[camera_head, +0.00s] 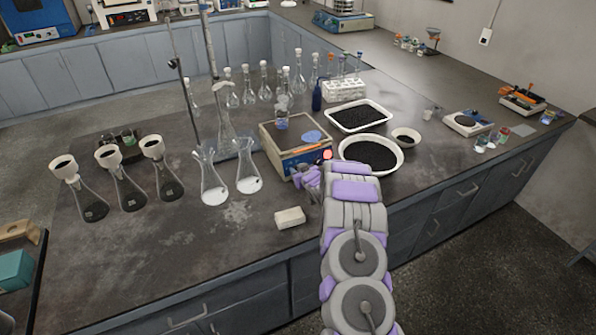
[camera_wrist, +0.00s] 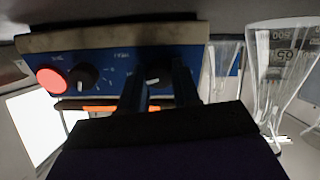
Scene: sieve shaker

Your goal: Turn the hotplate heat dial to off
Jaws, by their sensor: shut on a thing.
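The hotplate (camera_head: 290,158) is a low box with a beige top and a blue front panel on the bench. In the wrist view its blue panel (camera_wrist: 110,62) appears upside down, with a red round part (camera_wrist: 51,80) and two black dials. One dial (camera_wrist: 83,76) is free. The other dial (camera_wrist: 154,76) is between the fingers of my gripper (camera_wrist: 158,84), which is shut on it. The panel labels are too small to read surely. In the head view my gripper (camera_head: 309,180) is at the hotplate's front; the dials are hidden there.
A flask (camera_head: 248,170) stands close left of the hotplate, and a white dish of black grains (camera_head: 346,158) close right. A pale block (camera_head: 290,217) lies in front. A glass vessel (camera_head: 281,120) stands on the hotplate top.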

